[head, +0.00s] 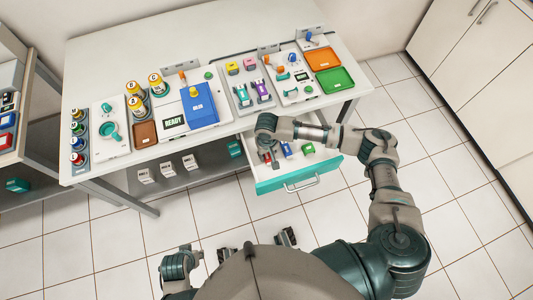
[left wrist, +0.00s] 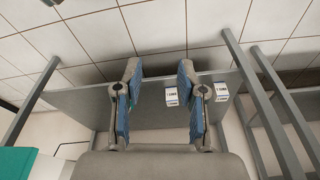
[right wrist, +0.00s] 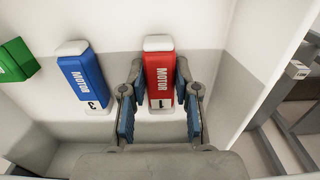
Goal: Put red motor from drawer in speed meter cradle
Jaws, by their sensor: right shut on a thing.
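The red motor (right wrist: 160,78) stands in the open drawer (head: 318,172), labelled MOTOR with a 1. My right gripper (right wrist: 160,72) reaches down into the drawer with its fingers on both sides of the motor, shut on it. In the head view the right gripper (head: 268,148) largely hides the motor. My left gripper (left wrist: 160,68) is open and empty, away from the bench. I cannot tell for sure which bench fixture is the speed meter cradle; purple-and-green holders (head: 262,92) stand on a grey panel.
A blue motor (right wrist: 83,78) and a green one (right wrist: 15,60) stand beside the red one. The bench above carries a READY display (head: 174,122), a blue block (head: 201,106), an orange tray (head: 329,58) and a green tray (head: 335,80). The drawer walls stand close around my right gripper.

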